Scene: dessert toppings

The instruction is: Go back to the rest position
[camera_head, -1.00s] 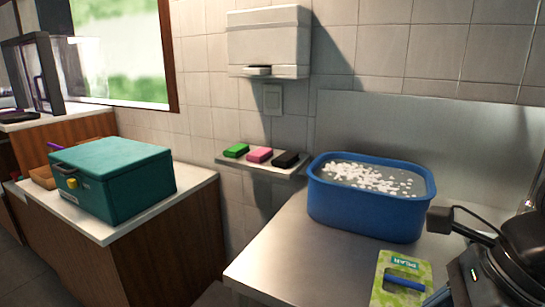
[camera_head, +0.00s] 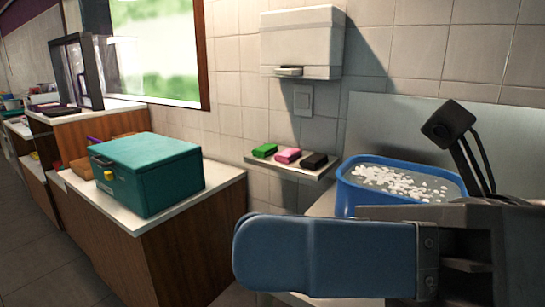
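My gripper (camera_head: 262,255) lies across the lower right of the head view, close to the camera. Its blue padded finger points left, and the dark wrist part is at the right edge. It shows from the side, so the second finger and the gap are hidden. I see nothing held in it. A blue tub (camera_head: 352,196) with white pieces floating in grey liquid stands behind it on the steel counter. My gripper covers the tub's lower part and most of the counter.
A teal box (camera_head: 150,175) with a yellow latch stands on the white-topped cabinet (camera_head: 225,180) at left. Green, pink and black blocks lie on a small wall shelf (camera_head: 290,165). A white dispenser (camera_head: 302,45) hangs above. Floor (camera_head: 50,250) is open at lower left.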

